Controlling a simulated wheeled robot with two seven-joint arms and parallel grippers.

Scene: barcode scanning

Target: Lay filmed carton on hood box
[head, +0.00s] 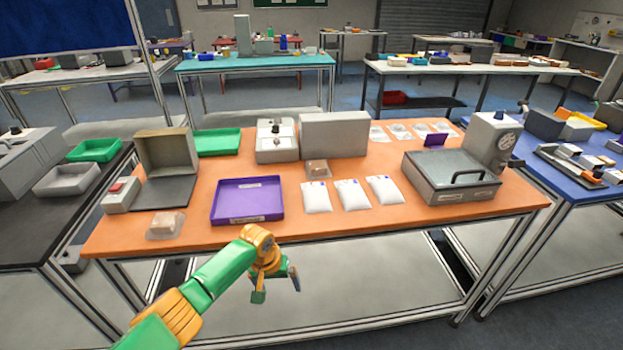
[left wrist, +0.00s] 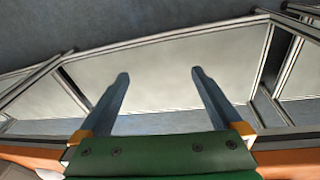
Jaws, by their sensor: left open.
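A brown carton in clear film (head: 165,224) lies at the table's front left edge. A second small brown carton (head: 318,169), also looking wrapped, lies mid-table behind the white pouches. A grey box with an open front (head: 167,152), which looks like the hood box, stands at the left with a dark plate before it. My left gripper (head: 277,288) is open and empty, hanging in front of the table's front edge, below its top. It is right of the front-left carton and apart from it. In the left wrist view its two fingers (left wrist: 160,78) are spread with nothing between them. My right gripper is out of view.
A purple tray (head: 247,218), several white pouches (head: 350,195) and a grey lidded case with a handle (head: 450,190) stand on the orange table (head: 310,228). A green tray (head: 218,152) and grey boxes (head: 334,135) are behind. A red-button box (head: 121,194) stands at the left.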

